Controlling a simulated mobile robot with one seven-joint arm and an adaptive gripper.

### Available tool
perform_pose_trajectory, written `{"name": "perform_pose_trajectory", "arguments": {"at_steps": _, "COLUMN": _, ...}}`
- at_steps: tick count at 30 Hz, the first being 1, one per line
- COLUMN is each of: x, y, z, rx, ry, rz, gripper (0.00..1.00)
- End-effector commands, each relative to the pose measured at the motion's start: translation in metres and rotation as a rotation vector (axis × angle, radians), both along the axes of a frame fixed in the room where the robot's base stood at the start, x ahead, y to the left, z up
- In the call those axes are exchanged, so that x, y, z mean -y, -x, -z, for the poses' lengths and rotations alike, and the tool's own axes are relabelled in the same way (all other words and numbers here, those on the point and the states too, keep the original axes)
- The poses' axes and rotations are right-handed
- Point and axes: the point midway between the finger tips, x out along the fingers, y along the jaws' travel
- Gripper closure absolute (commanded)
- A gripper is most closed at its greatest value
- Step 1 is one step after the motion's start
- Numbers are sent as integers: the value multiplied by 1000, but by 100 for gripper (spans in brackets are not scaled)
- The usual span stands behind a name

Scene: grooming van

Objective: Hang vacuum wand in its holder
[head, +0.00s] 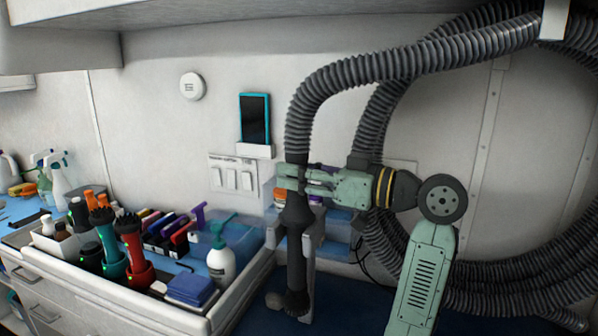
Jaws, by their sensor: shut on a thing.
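The black vacuum wand (297,243) stands nearly upright right of the counter's front corner. Its ribbed hose (330,75) rises from the top and loops to the upper right. My gripper (292,180) comes in from the right and is shut on the wand's upper part, just below the hose. A light grey bracket (309,262), which looks like the holder, shows close beside the wand's lower part. The wand's bent lower end (292,302) is down by it. I cannot tell whether the wand is seated in it or only in front of it.
A white-edged counter (195,322) at left carries clippers, a white pump bottle (221,262) and blue pads (190,290). Wall switches (232,178) and a tablet (255,120) are behind. More thick hose coils (500,290) fill the right side behind my arm.

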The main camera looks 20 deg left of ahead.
Motion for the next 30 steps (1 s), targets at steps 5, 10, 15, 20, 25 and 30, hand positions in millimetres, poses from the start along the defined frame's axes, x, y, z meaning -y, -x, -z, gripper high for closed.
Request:
{"name": "perform_pose_trajectory", "arguments": {"at_steps": 5, "x": 0, "y": 0, "z": -1, "rx": 2, "ry": -2, "rz": 0, "gripper": 100}}
{"name": "perform_pose_trajectory", "arguments": {"at_steps": 10, "x": 0, "y": 0, "z": -1, "rx": 2, "ry": -2, "rz": 0, "gripper": 60}}
{"name": "perform_pose_trajectory", "arguments": {"at_steps": 15, "x": 0, "y": 0, "z": 0, "rx": 1, "ry": -1, "rz": 0, "gripper": 49}}
{"name": "perform_pose_trajectory", "arguments": {"at_steps": 20, "x": 0, "y": 0, "z": 0, "rx": 1, "ry": -1, "rz": 0, "gripper": 44}}
{"name": "perform_pose_trajectory", "arguments": {"at_steps": 25, "x": 0, "y": 0, "z": 1, "rx": -1, "ry": 2, "rz": 0, "gripper": 42}}
{"name": "perform_pose_trajectory", "arguments": {"at_steps": 30, "x": 0, "y": 0, "z": 1, "rx": 0, "ry": 1, "rz": 0, "gripper": 30}}
